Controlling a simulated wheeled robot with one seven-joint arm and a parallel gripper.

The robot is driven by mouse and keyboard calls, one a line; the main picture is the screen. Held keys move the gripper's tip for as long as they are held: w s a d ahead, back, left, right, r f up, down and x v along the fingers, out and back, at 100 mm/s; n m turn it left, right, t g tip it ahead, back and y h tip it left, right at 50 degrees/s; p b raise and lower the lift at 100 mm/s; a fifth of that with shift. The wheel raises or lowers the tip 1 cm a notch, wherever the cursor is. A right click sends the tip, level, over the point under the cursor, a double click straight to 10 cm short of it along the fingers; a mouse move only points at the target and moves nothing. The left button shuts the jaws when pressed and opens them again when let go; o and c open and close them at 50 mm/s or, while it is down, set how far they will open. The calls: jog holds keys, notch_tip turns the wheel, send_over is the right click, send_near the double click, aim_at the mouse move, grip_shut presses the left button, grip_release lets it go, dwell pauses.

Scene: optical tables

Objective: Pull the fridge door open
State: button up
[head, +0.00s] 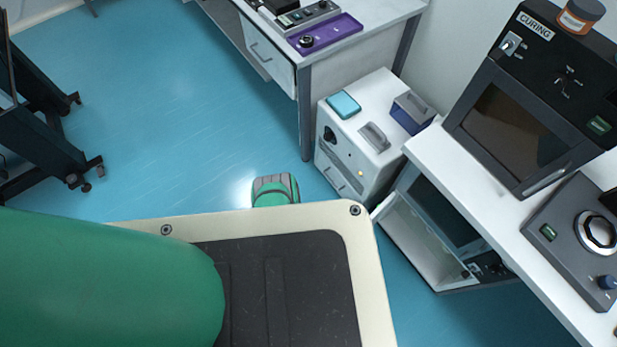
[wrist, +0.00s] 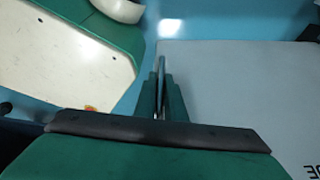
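The fridge appears to be the low unit under the white counter at the right of the head view. Its pale door (head: 412,237) seems to stand ajar, inner side showing, beside a dark panel or interior (head: 445,211). In the wrist view a flat light-grey panel (wrist: 235,85), with part of a dark label at its lower right, fills the right side; it looks like the door's outer face. My gripper (wrist: 161,85) has its two fingers close together around a thin upright strip, apparently the handle, at the panel's left edge. In the head view my own body hides the fingers.
A white cabinet (head: 357,150) with small items on top stands left of the fridge. The counter above carries a curing oven (head: 520,125) and a dial unit (head: 570,240). A desk (head: 345,60) stands behind. A black wheeled frame (head: 45,150) is at left; blue floor (head: 180,110) between is clear.

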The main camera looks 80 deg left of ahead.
jog(key=o, duration=0.4)
jog(key=shift+d, duration=0.1)
jog(key=shift+c, duration=0.2)
jog(key=shift+r, duration=0.1)
jog(key=v, duration=1)
jog(key=shift+r, duration=0.3)
jog(key=shift+s, duration=0.1)
